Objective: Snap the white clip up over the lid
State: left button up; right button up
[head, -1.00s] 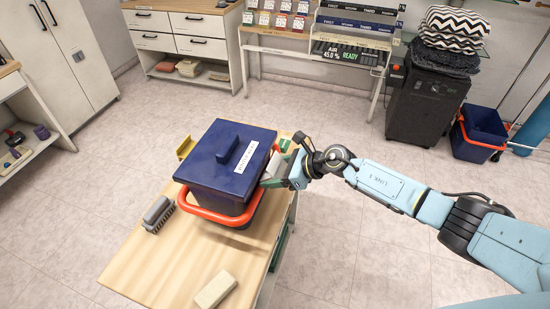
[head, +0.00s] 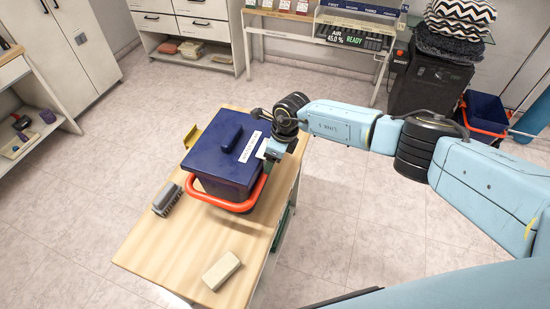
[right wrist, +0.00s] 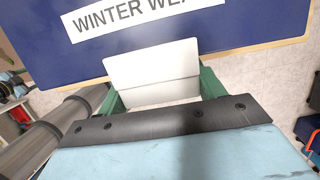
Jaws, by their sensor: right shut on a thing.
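A dark blue box with a dark blue lid (head: 212,150) and a raised handle stands on the wooden table. A white label (head: 250,146) on the lid reads "WINTER WE…" in the right wrist view. The white clip (right wrist: 152,76) is at the lid's right edge, between the green fingers of my right gripper (right wrist: 158,95), which is shut on it. The clip's upper part overlaps the lid edge in that view; I cannot tell whether it touches. In the head view my right gripper (head: 268,150) partly hides the clip (head: 262,147). My left gripper is not in view.
A yellow clip (head: 191,137) sticks out on the box's left side. An orange-red handle (head: 222,205) loops around the box's front. The floor right of the table is clear.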

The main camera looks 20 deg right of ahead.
jog(key=shift+w+a+r+g+h, duration=0.1)
jog(key=shift+a+g+h, duration=0.05)
jog(key=shift+g+h, duration=0.2)
dwell(0.3)
jog(key=o, duration=1)
jog(key=r, duration=0.4)
jog(key=d+r+b, duration=0.1)
jog(key=r, duration=0.3)
jog(key=s+r+b, duration=0.1)
jog(key=r, duration=0.4)
jog(key=shift+s+d, duration=0.1)
jog(key=shift+d, duration=0.3)
